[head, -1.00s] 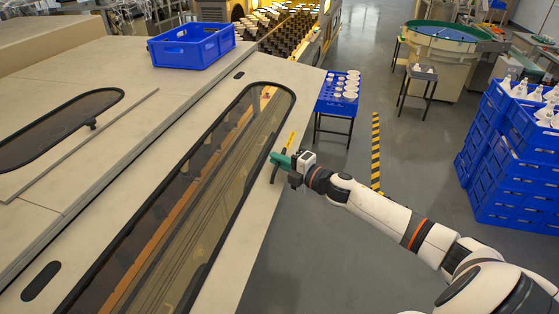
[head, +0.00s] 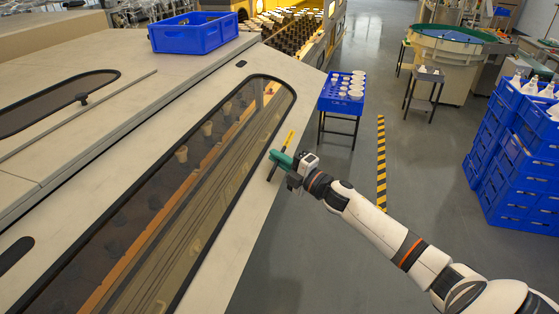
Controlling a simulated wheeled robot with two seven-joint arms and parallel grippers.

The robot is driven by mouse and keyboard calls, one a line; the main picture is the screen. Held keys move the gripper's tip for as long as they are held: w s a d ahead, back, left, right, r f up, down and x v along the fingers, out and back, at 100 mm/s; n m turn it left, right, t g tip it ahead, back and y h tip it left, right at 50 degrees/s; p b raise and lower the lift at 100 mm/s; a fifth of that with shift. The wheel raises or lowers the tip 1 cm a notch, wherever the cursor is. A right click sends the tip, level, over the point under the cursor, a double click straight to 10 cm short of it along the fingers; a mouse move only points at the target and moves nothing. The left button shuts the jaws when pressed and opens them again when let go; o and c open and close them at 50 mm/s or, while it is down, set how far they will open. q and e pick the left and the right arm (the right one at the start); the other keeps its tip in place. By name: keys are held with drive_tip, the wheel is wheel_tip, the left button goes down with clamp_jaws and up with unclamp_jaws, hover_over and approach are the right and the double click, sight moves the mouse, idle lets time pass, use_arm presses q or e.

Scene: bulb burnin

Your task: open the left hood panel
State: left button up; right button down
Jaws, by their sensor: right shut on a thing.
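The hood panel (head: 255,190) at the front of the machine is a pale sloping cover with a long, dark-framed window (head: 215,180). Its dark handle (head: 272,173) sits near the right edge, below a yellow label (head: 290,137). My right gripper (head: 279,160), with green fingers, is shut on this handle, and the fingers hide part of it. I see no clear gap along the panel's edge. Bulbs and an orange rail show behind the window. My left gripper is not in view.
Another window (head: 45,105) with a dark knob lies at the far left. A blue crate (head: 193,36) stands on the machine top. A small blue table (head: 341,97) with white pieces and stacked blue crates (head: 510,165) stand to the right. The floor between is clear.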

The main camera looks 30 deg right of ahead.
drive_tip(key=c, duration=1.5)
unclamp_jaws()
drive_tip(key=shift+s+d+f, duration=0.1)
drive_tip(key=shift+s+f, duration=0.15)
drive_tip(key=shift+s, duration=0.2)
drive_tip(key=b+v, duration=0.3)
drive_tip(key=v, duration=0.8)
drive_tip(key=shift+s+r, duration=0.1)
